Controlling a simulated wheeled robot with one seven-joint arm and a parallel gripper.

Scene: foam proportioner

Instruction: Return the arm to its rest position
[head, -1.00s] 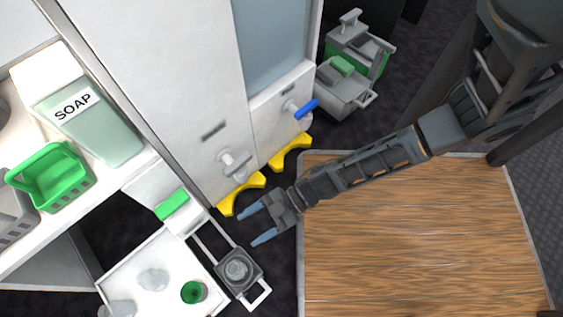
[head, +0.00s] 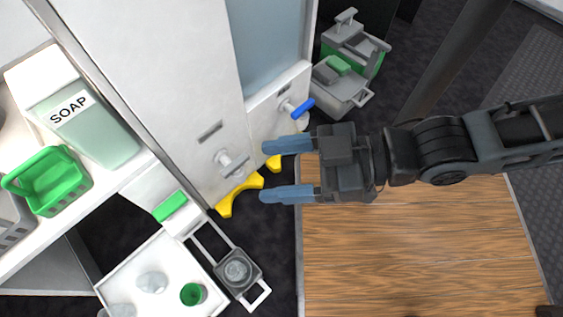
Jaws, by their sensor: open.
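My gripper (head: 286,169) is open and empty. Its two blue-grey fingers point left, held apart, and nothing is between them. It hangs in front of the cabinet's lower right part, with my arm reaching in from the right above the wooden surface (head: 420,250). In the picture the upper finger lies just below the blue-handled tap (head: 303,108). I cannot tell whether the finger is close to it in depth. The gripper and arm hide part of the wooden surface and part of a yellow bracket.
A white cabinet (head: 165,75) has a grey-white knob (head: 224,158) and yellow bracket (head: 240,192) low down. A soap box (head: 85,125) and green basket (head: 52,182) stand on the left shelf. A white tray (head: 150,245) holds cups. A grey-green machine (head: 345,65) stands behind.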

